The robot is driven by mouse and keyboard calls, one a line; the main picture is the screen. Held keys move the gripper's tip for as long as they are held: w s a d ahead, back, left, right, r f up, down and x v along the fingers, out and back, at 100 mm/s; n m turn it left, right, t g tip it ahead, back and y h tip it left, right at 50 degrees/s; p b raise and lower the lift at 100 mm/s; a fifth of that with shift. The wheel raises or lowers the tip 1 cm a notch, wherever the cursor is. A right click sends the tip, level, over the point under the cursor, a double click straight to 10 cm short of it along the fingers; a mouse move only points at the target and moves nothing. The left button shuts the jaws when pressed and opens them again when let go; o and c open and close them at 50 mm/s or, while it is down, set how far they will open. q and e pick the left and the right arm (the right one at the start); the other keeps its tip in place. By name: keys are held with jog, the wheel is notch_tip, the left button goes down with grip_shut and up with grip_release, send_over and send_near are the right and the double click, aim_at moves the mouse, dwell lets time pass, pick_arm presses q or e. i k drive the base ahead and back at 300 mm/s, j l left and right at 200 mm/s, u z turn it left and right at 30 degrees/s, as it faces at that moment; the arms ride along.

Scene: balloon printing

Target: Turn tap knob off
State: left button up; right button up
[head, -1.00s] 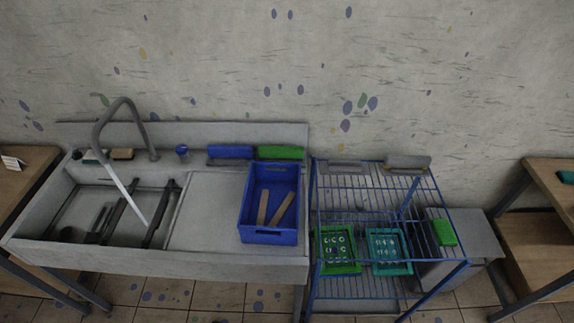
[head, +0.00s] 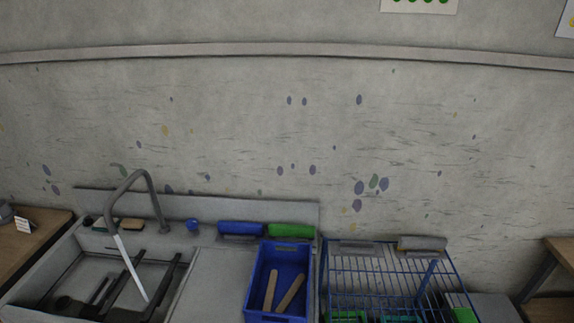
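The blue tap knob (head: 192,225) sits on the back ledge of the sink, to the right of the spout base. The grey curved tap spout (head: 128,180) arches over the basin on the left. A white stream of water (head: 130,267) runs from its mouth down into the sink basin (head: 52,270), so the tap is running. Dark tools lie in the basin under the stream. Neither of my grippers shows in the head view.
A blue crate (head: 249,290) with wooden sticks stands on the drainboard (head: 205,285). Blue (head: 240,228) and green (head: 291,230) rollers lie behind it. A blue wire rack (head: 345,285) stands right of the sink. Wooden tables stand at both sides.

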aim_at(191, 224)
jog(key=u, duration=1.25)
